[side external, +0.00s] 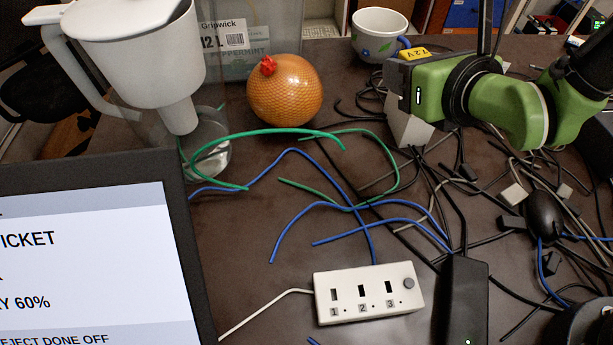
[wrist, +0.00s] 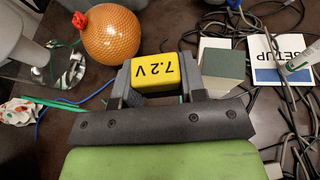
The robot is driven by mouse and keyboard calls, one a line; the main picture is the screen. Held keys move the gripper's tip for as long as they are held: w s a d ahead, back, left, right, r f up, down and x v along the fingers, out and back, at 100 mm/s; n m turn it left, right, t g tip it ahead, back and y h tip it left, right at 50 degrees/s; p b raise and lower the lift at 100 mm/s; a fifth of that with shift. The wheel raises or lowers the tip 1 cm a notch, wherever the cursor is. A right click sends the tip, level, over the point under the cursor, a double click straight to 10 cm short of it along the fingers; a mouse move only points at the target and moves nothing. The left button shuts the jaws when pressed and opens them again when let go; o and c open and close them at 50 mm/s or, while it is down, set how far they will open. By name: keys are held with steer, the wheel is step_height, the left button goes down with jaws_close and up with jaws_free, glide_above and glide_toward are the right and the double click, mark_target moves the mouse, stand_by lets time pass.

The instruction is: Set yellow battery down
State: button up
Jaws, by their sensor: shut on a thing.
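The yellow battery (side external: 413,54), marked 7.2V, shows at the tip of my green arm at the upper right of the side view. In the wrist view the battery (wrist: 156,72) sits between the two grey fingers of my gripper (wrist: 155,84), its label upside down. My gripper is shut on it. In the side view the gripper's body hides much of the battery, and it appears raised above the table near a pale block (side external: 408,130). Whether its underside touches anything is hidden.
An orange round object with a red top (side external: 285,90), a cup (side external: 380,35) and a water pitcher (side external: 135,60) stand at the back. Loose cables cover the right side. A numbered switch box (side external: 368,292) and a screen (side external: 95,260) are in front. A green-topped block (wrist: 223,62) is beside the battery.

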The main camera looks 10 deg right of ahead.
steer(key=a+n+g+y, duration=0.2)
steer(key=a+n+y, duration=0.3)
steer(key=a, duration=0.2)
steer(key=n+g+y, duration=0.4)
steer(key=n+g, duration=0.2)
glide_above(307, 181)
step_height(307, 181, down, 10)
steer(key=shift+f, duration=2.65)
steer(key=o, duration=1)
steer(key=shift+f, duration=0.15)
steer(key=shift+o, duration=0.2)
